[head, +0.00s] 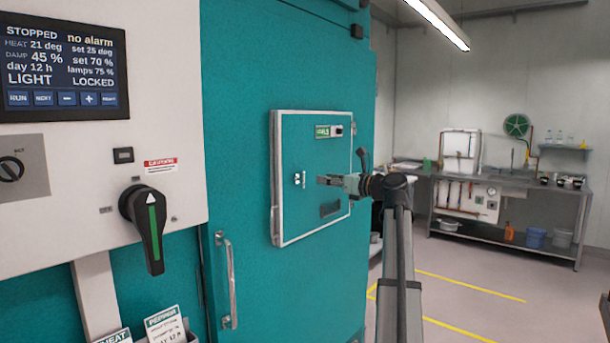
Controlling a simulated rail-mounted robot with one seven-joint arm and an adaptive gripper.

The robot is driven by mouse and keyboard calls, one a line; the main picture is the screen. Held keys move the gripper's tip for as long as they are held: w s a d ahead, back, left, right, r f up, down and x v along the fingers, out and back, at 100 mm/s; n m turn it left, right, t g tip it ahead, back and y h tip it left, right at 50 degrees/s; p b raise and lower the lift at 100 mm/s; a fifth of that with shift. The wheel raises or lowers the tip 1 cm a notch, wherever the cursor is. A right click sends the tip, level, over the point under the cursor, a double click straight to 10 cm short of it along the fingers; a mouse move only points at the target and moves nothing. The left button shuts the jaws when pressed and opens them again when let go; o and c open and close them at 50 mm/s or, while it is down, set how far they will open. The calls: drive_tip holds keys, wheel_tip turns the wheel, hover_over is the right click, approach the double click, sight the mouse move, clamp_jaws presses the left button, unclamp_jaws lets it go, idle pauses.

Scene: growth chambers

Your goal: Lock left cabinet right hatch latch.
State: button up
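The hatch (318,228) is a teal square panel with a pale metal frame on the large teal cabinet door (240,160). It looks closed. Its latch (300,179) is a small silvery piece near the hatch's left edge. The latch's setting is too small to read. My gripper (321,180) reaches in from the right in front of the hatch, its tips pointing left, just right of the latch. A small gap shows between them in the picture. The fingers are seen side-on and too small to show whether they are open.
A control panel with a screen (62,62) and a black rotary handle (149,228) stand at the left. A vertical door handle (229,281) is below left of the hatch. A steel bench (510,186) stands far right, with open floor before it.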

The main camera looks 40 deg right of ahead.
sight(304, 175)
drive_tip(key=p+x, duration=0.1)
drive_tip(key=x, duration=0.8)
drive_tip(key=shift+w, duration=0.25)
clamp_jaws()
